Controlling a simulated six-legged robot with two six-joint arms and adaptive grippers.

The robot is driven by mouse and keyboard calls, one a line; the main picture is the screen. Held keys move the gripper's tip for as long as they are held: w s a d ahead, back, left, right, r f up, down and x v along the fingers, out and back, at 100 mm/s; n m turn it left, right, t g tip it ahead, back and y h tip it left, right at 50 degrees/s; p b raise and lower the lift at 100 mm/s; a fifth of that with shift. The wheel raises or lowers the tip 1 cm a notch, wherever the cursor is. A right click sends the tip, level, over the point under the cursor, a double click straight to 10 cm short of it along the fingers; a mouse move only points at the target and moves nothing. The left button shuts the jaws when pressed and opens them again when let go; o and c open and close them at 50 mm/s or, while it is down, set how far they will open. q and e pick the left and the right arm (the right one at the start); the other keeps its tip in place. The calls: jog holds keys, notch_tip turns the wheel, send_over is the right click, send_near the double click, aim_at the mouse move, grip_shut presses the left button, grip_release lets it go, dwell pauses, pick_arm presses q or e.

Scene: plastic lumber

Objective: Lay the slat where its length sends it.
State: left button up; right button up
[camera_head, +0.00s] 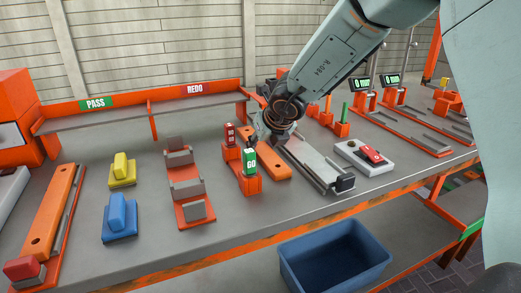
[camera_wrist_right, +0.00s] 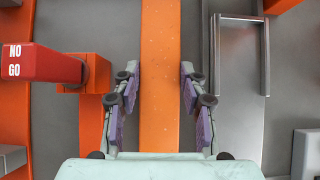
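An orange slat (camera_wrist_right: 160,45) runs up the middle of the right wrist view. It also shows in the head view (camera_head: 278,170), lying on the workbench, partly hidden by my right gripper. My right gripper (camera_wrist_right: 158,78) is open, with a purple-padded finger on each side of the slat and a gap on both sides. In the head view the right gripper (camera_head: 265,133) is over the slat, its fingertips largely hidden. My left gripper is not in view.
A red NO GO block (camera_wrist_right: 45,62) and a green GO block (camera_head: 250,161) stand left of the slat. A metal rail (camera_head: 318,165) lies close on its right. Shelf bays marked PASS (camera_head: 96,104) and REDO (camera_head: 195,89) are behind. A blue bin (camera_head: 335,262) is below the front edge.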

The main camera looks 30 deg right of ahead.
jog(key=shift+a, duration=0.1)
jog(key=c, duration=0.6)
grip_shut()
jog(key=shift+r, duration=0.1)
